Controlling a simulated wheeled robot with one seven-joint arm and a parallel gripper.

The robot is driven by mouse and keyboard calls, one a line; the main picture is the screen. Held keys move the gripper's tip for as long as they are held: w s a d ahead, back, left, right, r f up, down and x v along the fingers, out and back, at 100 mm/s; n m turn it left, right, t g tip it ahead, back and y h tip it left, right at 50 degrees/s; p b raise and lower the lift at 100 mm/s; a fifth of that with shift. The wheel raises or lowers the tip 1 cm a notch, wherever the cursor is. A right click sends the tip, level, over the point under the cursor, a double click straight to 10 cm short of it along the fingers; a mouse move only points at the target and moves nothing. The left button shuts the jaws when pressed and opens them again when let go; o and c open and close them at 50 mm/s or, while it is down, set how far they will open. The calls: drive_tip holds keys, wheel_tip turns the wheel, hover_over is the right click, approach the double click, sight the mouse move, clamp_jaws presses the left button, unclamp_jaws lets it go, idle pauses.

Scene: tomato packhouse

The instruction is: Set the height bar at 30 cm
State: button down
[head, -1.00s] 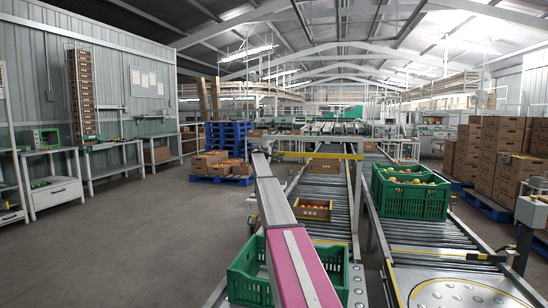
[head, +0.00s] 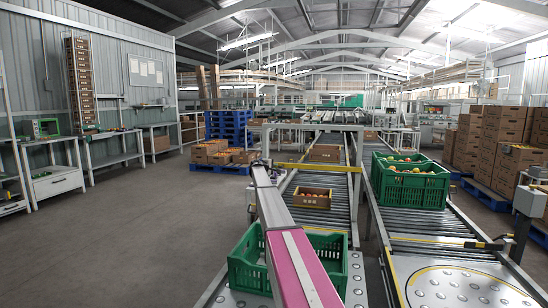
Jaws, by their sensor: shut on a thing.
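The height bar (head: 318,167) is a yellow bar that spans the left roller lane, about level in this view. My arm reaches forward from the bottom of the picture. My gripper (head: 270,167) is small and far off, at the bar's left end, and is shut on the height bar. The fingers are partly hidden by my own arm. No height scale or number can be read at this distance.
A carton of tomatoes (head: 312,198) stands on the left lane, on the near side of the bar. Another carton (head: 325,152) is behind it. A green crate (head: 330,252) is near my arm. Filled green crates (head: 410,190) stand on the right lane.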

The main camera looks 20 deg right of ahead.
wheel_tip(320, 180, down, 5)
drive_tip(key=shift+f, duration=0.2)
idle(0.3)
drive_tip(key=c, duration=1.2)
unclamp_jaws()
drive_tip(key=v, duration=1.1)
drive_tip(key=shift+d, duration=0.1)
